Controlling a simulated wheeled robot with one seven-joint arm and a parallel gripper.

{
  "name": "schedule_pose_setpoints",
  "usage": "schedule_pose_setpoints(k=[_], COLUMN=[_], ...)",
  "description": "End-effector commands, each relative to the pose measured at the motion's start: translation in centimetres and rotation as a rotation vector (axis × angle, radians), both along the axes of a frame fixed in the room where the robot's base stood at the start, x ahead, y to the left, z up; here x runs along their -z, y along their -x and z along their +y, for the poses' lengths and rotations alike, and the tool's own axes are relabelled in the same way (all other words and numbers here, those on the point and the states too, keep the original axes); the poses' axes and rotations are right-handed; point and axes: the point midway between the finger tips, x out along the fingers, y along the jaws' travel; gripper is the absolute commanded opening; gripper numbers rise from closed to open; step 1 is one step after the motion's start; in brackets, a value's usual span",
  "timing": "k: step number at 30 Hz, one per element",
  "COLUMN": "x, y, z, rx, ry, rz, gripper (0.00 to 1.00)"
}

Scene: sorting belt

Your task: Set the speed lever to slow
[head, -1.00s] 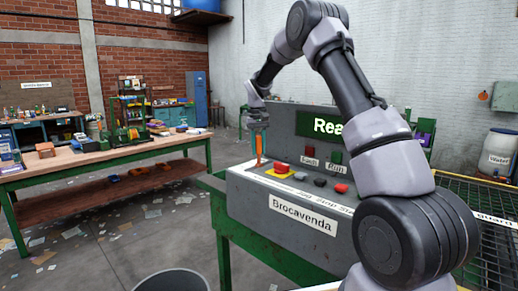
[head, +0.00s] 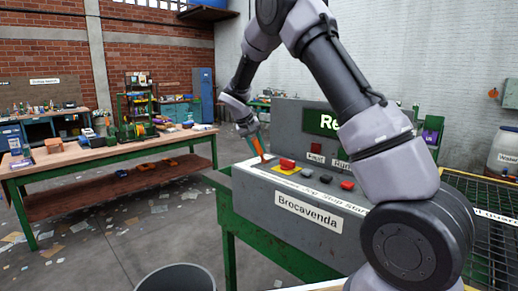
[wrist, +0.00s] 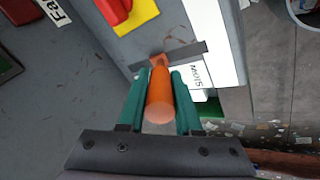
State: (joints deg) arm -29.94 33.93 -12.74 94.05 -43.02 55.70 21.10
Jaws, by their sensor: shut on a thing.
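The speed lever (wrist: 159,92) has an orange handle and rises from a dark slot (wrist: 188,53) in the console top. In the head view the lever (head: 258,147) stands at the console's left end, leaning with its top to the left. My gripper (wrist: 157,78) has green fingers on both sides of the handle and is shut on it. It also shows in the head view (head: 249,130). A white label reading "Slow" (wrist: 197,76) lies beside the slot, right of the lever in the wrist view. The lever's foot is partly hidden there.
A red button on a yellow plate (head: 286,165) sits close to the lever. More buttons (head: 347,185) line the grey console (head: 246,187). A green screen (head: 321,122) stands behind. A workbench (head: 100,158) is at left, with open floor between.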

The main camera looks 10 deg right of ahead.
Motion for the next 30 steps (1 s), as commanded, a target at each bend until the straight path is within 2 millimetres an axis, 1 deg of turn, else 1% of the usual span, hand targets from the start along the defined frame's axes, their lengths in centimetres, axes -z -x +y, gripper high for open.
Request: schedule_pose_setpoints(k=[9, 10, 11, 12, 23, 26, 30], x=[0.0, 0.0, 0.0, 0.0, -0.2, -1.1, -3.4], y=[0.0, 0.0, 0.0, 0.0, 0.1, 0.3, 1.1], z=[0.1, 0.1, 0.1, 0.1, 0.2, 0.6, 1.7], rx=[-0.002, -0.002, -0.002, -0.002, -0.001, -0.001, -0.003], ry=[0.002, 0.002, 0.002, 0.002, 0.001, 0.000, -0.001], rz=[-0.001, -0.001, 0.000, 0.000, -0.001, -0.003, -0.003], gripper=[0.00, 0.37, 0.48, 0.62, 0.62, 0.62, 0.62])
